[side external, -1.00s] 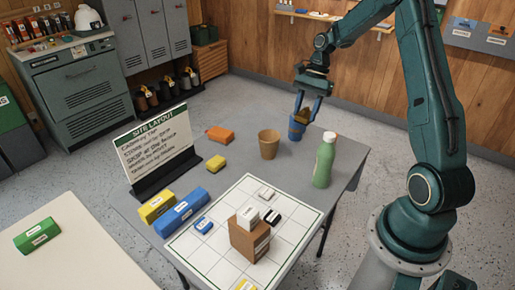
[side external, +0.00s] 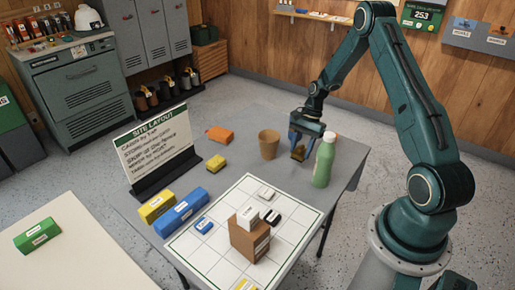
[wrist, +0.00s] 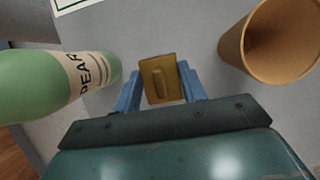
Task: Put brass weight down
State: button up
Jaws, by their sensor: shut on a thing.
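The brass weight (wrist: 160,80) is a dull gold block with a raised bar on its face. My gripper (wrist: 161,92) is shut on it, one blue finger on each side. In the side view the weight (side external: 298,154) hangs below my gripper (side external: 298,148), low over the grey table (side external: 235,185), between a tan cup (side external: 269,145) and a green bottle (side external: 324,163). I cannot tell whether its underside touches the table. In the wrist view the bottle (wrist: 50,85) is at left and the cup (wrist: 272,45) at right, both close to the fingers.
A white grid board (side external: 205,255) holds a brown box (side external: 249,240) and small blocks. Bare table lies between the cup and the board.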

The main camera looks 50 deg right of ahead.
aim_at(300, 158)
jog(key=shift+f, duration=2.2)
jog(key=shift+f, duration=0.15)
jog(key=o, duration=1.3)
jog(key=shift+c, duration=0.2)
jog(key=v, duration=1.2)
